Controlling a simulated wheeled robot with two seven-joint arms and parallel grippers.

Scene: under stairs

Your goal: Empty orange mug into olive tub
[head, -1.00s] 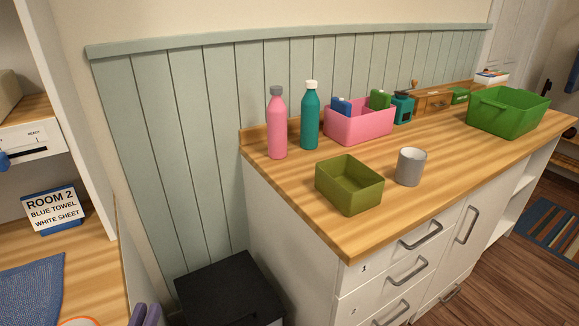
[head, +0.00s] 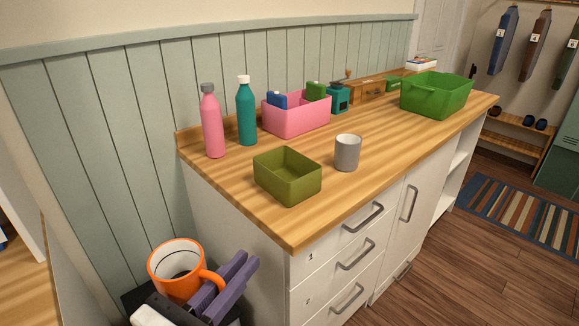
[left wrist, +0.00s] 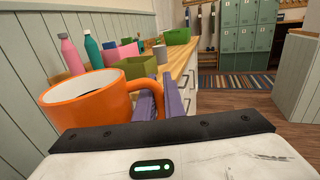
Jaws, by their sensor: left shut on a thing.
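The orange mug (head: 176,268) is held upright by my left gripper (head: 228,284), whose purple fingers are shut on its handle. In the head view it is at the lower left, below and left of the counter corner. The mug also shows large in the left wrist view (left wrist: 88,108); its inside is white with a dark line, and I cannot tell what it holds. The olive tub (head: 287,176) stands on the counter near its front left corner, apart from the mug, and looks empty. It shows behind the mug in the left wrist view (left wrist: 136,67). My right gripper is not in view.
On the wooden counter (head: 245,213), a grey mug (head: 347,153) stands right of the tub. A pink bottle (head: 212,122), a teal bottle (head: 246,112) and a pink bin (head: 297,113) stand behind it. A green crate (head: 437,95) is farther right. The counter's front strip is clear.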

